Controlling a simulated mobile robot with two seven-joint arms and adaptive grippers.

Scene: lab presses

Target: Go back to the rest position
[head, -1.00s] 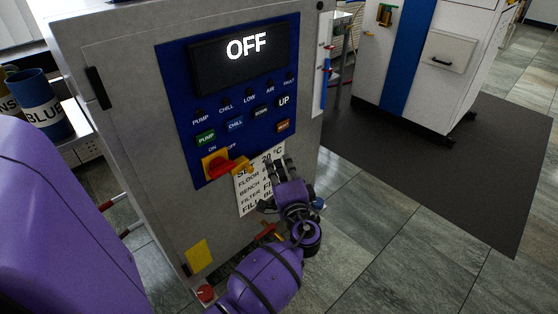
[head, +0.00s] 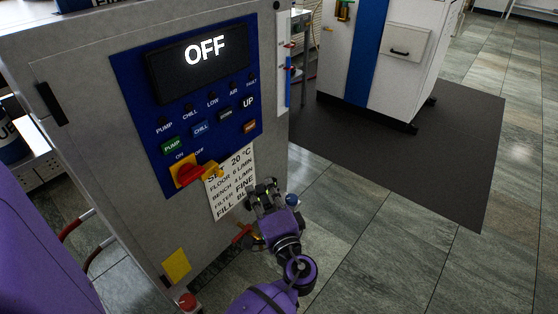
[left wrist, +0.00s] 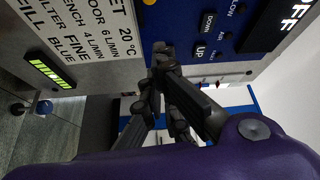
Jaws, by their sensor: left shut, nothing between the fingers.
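My left gripper (head: 262,190) is in front of the lower right part of the grey machine (head: 75,145), just below and right of the white label (head: 231,185). It is shut and empty. In the left wrist view its dark fingers (left wrist: 160,58) come together before the label's edge and the blue panel (left wrist: 250,25). The blue panel carries a dark display (head: 204,58) reading OFF, several buttons, and a red rotary switch (head: 190,172) on a yellow plate. The fingers stand apart from the switch. My right gripper is out of view.
A white cabinet (head: 400,75) with a blue stripe stands behind on a dark mat (head: 440,165). The tiled floor (head: 350,250) right of the machine is clear. A red knob (head: 187,301) and a yellow square (head: 177,266) sit low on the machine.

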